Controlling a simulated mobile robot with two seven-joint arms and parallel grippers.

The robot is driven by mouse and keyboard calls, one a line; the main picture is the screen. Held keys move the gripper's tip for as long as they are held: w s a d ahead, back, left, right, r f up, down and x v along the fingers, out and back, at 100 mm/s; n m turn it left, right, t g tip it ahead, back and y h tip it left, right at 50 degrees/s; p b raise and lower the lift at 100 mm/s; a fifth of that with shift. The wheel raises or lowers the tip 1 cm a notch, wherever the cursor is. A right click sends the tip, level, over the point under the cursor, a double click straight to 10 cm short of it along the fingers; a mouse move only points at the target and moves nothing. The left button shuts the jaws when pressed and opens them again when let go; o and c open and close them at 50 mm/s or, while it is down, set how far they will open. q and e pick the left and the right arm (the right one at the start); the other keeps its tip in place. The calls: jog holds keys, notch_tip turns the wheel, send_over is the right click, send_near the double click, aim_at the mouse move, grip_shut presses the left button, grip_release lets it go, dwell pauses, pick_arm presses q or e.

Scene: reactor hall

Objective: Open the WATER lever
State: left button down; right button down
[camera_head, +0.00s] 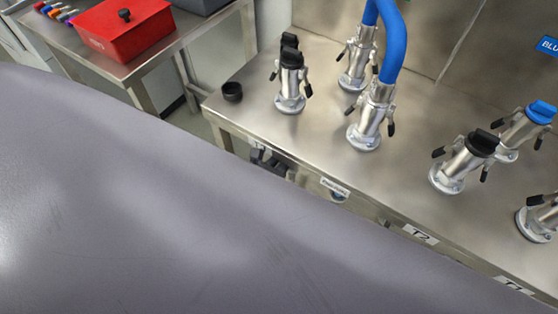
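No lever that I can read as WATER shows clearly in the head view. A small white label (335,188) is on the front edge of the steel table (290,142), its text too small to read. Just under it a small rounded metal and blue part (338,197) shows, mostly hidden. Dark blocky parts (268,162) show below the table edge to its left; I cannot tell what they are. Neither of my grippers can be made out. A large smooth grey surface close to the camera hides the lower left.
Several metal couplings with black side levers stand on the table, including a black-capped one (290,82) and one with a blue hose (375,110). A black cap (232,92) lies at the left corner. A red box (124,35) sits on another table (70,45).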

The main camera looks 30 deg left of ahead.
pick_arm(q)
jog(key=c, duration=1)
grip_release()
jog(key=shift+c, duration=0.2)
jog(key=p+v, duration=0.1)
jog(key=v, duration=0.6)
